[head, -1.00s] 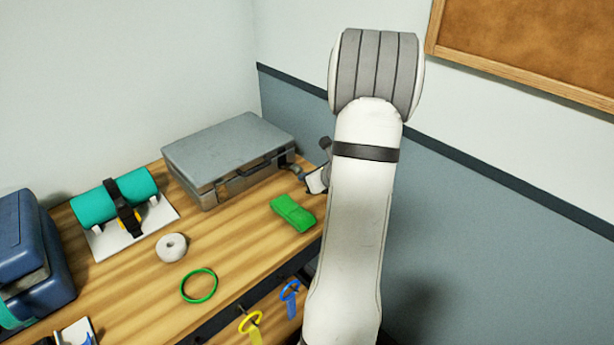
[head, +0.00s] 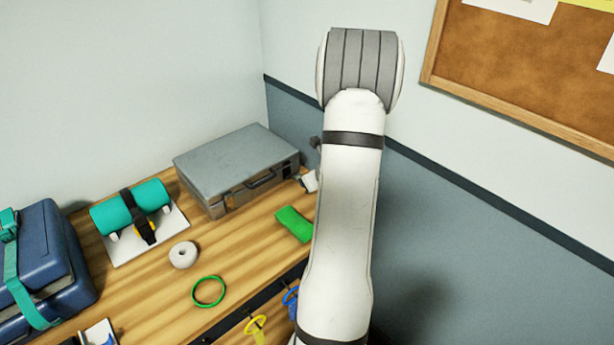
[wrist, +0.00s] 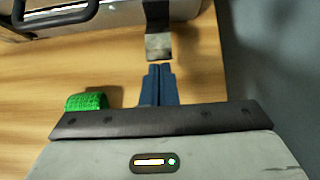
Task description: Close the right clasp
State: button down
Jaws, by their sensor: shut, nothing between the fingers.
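The grey metal case (head: 228,165) lies shut-lidded on the wooden bench, its handle facing front; its edge and handle also show at the top of the wrist view (wrist: 110,16). The right clasp (wrist: 158,42), a metal plate on a dark strip, sticks out from the case's front, so it looks unfastened. My gripper (wrist: 160,68) is shut and empty, its blue fingertips just short of the clasp's free end. I cannot tell whether they touch. In the head view my arm hides most of the gripper and the clasp.
A green folded cloth-like block (head: 294,224) lies in front of the case. A white roll (head: 183,254), a green ring (head: 208,291) and a teal cylinder on a stand (head: 132,208) are to the left. A blue strapped box (head: 45,260) stands far left. The wall is close on the right.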

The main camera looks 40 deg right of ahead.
aim_at(295, 175)
jog(key=r+p, duration=0.1)
jog(key=w+r+g+p, duration=0.1)
jog(key=p, duration=0.1)
jog(key=shift+a+r, duration=0.1)
jog(key=shift+w+r+p, duration=0.6)
jog(key=shift+w+p, duration=0.1)
jog(key=shift+p, duration=0.3)
jog(key=shift+w+r, duration=0.2)
jog(key=shift+w, duration=0.05)
jog(key=shift+f, duration=0.1)
jog(key=shift+r+p, duration=0.65)
jog(key=shift+r, duration=0.25)
